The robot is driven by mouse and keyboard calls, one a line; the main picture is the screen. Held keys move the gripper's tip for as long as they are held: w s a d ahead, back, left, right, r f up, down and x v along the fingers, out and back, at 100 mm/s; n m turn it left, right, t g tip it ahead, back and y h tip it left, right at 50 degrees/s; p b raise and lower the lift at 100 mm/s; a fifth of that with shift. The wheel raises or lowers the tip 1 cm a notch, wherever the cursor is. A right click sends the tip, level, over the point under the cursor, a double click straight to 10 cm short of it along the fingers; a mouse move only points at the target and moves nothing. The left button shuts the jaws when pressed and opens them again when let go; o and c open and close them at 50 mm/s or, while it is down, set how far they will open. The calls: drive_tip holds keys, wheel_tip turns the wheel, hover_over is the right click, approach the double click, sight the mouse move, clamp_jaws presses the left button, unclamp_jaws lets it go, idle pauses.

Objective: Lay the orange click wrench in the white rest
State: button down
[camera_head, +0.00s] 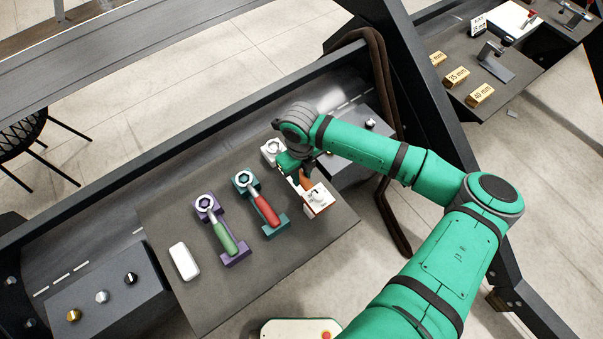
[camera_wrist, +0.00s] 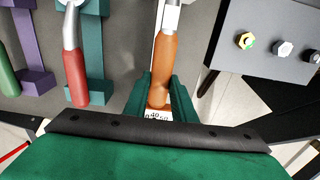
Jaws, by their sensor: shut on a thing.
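My gripper (camera_head: 302,174) is shut on the orange click wrench (camera_head: 306,182), whose orange handle (camera_wrist: 163,62) runs between the two green fingers (camera_wrist: 161,95) in the wrist view. The wrench's silver shaft shows at the top of that view. The white rest has a front block (camera_head: 317,199) just below the handle and a white rear part (camera_head: 272,149) behind my gripper. A white numbered face (camera_wrist: 158,115) shows under the handle's end. My gripper and wrist hide much of the wrench and the rest's middle, so I cannot tell whether the wrench touches the rest.
Left of the white rest, a red-handled wrench (camera_head: 266,208) lies in a teal rest (camera_head: 281,222) and a green-handled wrench (camera_head: 226,238) in a purple rest (camera_head: 237,259). A white block (camera_head: 184,261) lies further left. Dark boxes with knobs or bolts stand at both ends.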

drive_tip(key=shift+f, duration=0.45)
drive_tip(key=c, duration=1.4)
unclamp_jaws()
wheel_tip(320, 180, up, 11)
drive_tip(key=shift+w, duration=0.15)
drive_tip(key=shift+a+f, duration=0.1)
drive_tip(key=shift+f, duration=0.05)
